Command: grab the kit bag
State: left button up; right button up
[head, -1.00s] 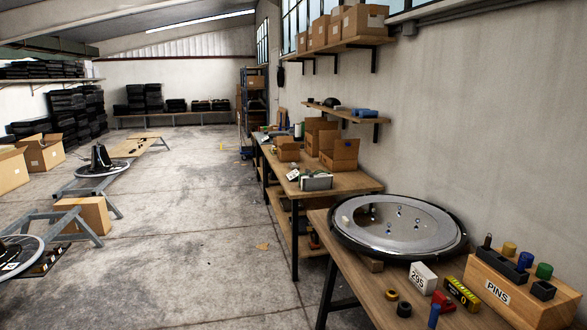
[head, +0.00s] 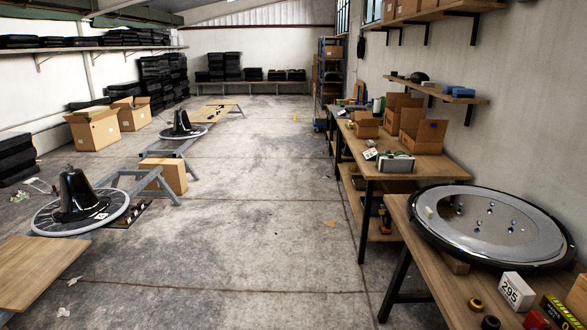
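I cannot make out a kit bag in the head view. Neither of my grippers is in view.
On the left, a round base with a black cone (head: 76,198) sits on a low stand beside a wooden board (head: 38,272). A cardboard box (head: 164,174) stands beyond it. Open cartons (head: 94,128) and black stacks (head: 163,82) line the left.

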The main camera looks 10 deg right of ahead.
aim_at(372, 144)
jog(key=i+j+z, duration=0.25)
jog(key=i, duration=1.95)
jog(key=i+l, duration=0.1)
jog(key=i, duration=1.05)
jog(key=i+u, duration=0.1)
jog(key=i, duration=1)
jog(key=l, duration=0.1)
